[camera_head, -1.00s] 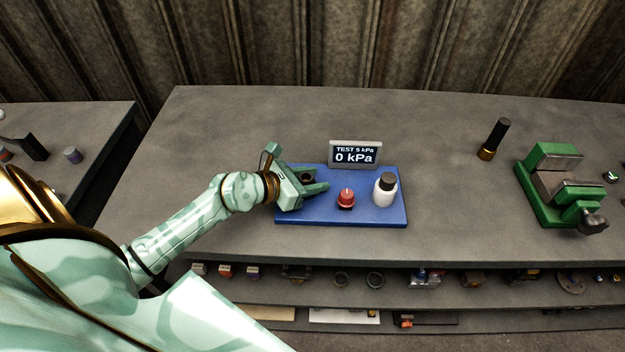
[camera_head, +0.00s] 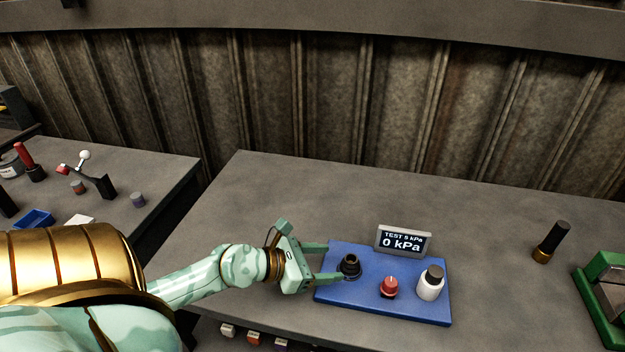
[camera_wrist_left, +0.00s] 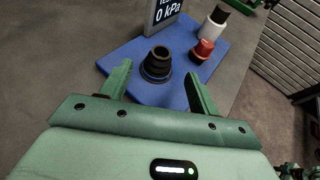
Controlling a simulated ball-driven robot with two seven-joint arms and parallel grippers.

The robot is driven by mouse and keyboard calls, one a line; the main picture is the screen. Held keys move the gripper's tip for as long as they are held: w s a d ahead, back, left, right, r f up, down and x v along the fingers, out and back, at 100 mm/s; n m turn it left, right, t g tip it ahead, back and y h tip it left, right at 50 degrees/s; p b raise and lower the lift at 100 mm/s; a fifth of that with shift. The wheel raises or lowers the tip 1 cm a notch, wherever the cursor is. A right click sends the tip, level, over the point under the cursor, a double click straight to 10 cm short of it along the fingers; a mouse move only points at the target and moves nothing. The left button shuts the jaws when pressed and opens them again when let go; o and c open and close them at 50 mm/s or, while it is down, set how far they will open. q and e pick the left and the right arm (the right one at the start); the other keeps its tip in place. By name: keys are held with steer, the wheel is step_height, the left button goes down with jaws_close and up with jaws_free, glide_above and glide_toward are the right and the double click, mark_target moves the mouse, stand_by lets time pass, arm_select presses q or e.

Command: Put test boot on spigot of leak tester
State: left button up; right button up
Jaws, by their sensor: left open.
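The leak tester is a blue base plate (camera_head: 415,311) with a grey display (camera_head: 403,241) reading "TEST 5 kPa, 0 kPa". The test boot, a black ribbed stepped cone (camera_head: 350,266), stands upright at the plate's left end. It also shows in the left wrist view (camera_wrist_left: 156,62). The spigot is not visible; the boot appears to cover it. My left gripper (camera_head: 331,262) is open and empty, just left of the boot. In the left wrist view its fingers (camera_wrist_left: 160,76) point at the boot, one on each side, with gaps. My right gripper is not in view.
A red knob (camera_head: 389,287) and a white bottle with a dark cap (camera_head: 430,284) stand on the plate right of the boot. A black and brass cylinder (camera_head: 551,242) and a green vise (camera_head: 598,300) are further right. Bench surface (camera_head: 270,195) behind the gripper is clear.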

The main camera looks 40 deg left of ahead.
arm_select(q)
steer(key=shift+v, duration=1.55)
stand_by(0.6)
